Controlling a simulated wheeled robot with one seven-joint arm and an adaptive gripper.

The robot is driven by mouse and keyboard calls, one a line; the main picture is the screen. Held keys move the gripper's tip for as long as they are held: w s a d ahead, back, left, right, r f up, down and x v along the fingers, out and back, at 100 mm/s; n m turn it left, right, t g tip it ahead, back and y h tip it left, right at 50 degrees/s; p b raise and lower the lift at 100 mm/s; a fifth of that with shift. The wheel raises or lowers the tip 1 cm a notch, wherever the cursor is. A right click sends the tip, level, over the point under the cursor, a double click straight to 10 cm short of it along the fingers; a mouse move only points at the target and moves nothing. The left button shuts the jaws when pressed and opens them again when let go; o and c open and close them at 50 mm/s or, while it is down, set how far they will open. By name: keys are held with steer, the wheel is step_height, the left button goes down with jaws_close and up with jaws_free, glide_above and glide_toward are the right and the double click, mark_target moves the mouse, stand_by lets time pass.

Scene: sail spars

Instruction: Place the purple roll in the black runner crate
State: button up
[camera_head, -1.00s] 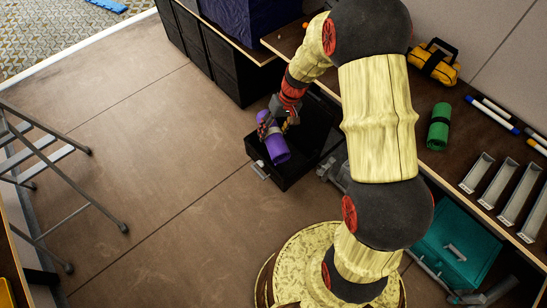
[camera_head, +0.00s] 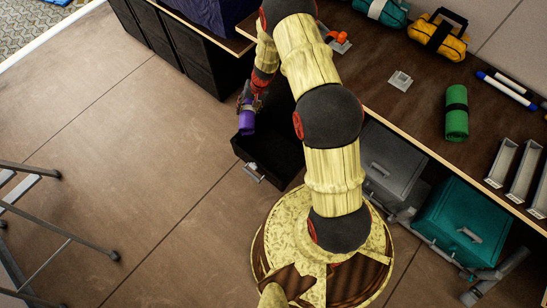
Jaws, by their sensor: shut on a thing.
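The purple roll (camera_head: 247,118) is held by my gripper (camera_head: 248,100) in the head view. My gripper is shut on the roll's upper part, and the roll hangs tilted close to upright. The black runner crate (camera_head: 277,165) is an open box on the floor, with a pale handle on its front. The roll shows over the crate's far left corner. I cannot tell whether its lower end is inside the rim or just above it. My arm hides part of the crate's right side.
A grey box (camera_head: 392,158) and a teal box (camera_head: 462,218) sit right of the crate, under the bench. The brown bench (camera_head: 385,100) bears a green roll (camera_head: 456,113) and a yellow bag (camera_head: 436,36). A folding metal frame (camera_head: 55,235) stands at left. The floor between is clear.

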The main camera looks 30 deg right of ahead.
steer(key=s+d+f+m+b, duration=0.2)
steer(key=s+d+f+b, duration=0.1)
steer(key=f, duration=1)
steer(key=s+d+f+m+t+h+b, duration=0.1)
steer(key=s+d+f+m+b, duration=0.2)
steer(key=f, duration=1.1)
steer(key=s+d+f+m+h+b, duration=0.1)
steer(key=s+d+f+m+b, duration=0.2)
steer(key=f, duration=1.1)
steer(key=shift+s+d+f+t, duration=0.1)
steer(key=shift+s+d, duration=0.25)
steer(key=shift+d, duration=0.25)
steer(key=shift+s+d+r+t, duration=0.1)
steer(key=shift+s+d, duration=0.25)
steer(key=shift+d, duration=0.3)
steer(key=shift+s+d+f+t, duration=0.1)
steer(key=shift+s+d, duration=0.25)
steer(key=shift+d, duration=0.25)
steer(key=shift+f+b, duration=1.2)
steer(key=shift+f, duration=0.95)
steer(key=shift+f, duration=0.2)
steer(key=o, duration=1.4)
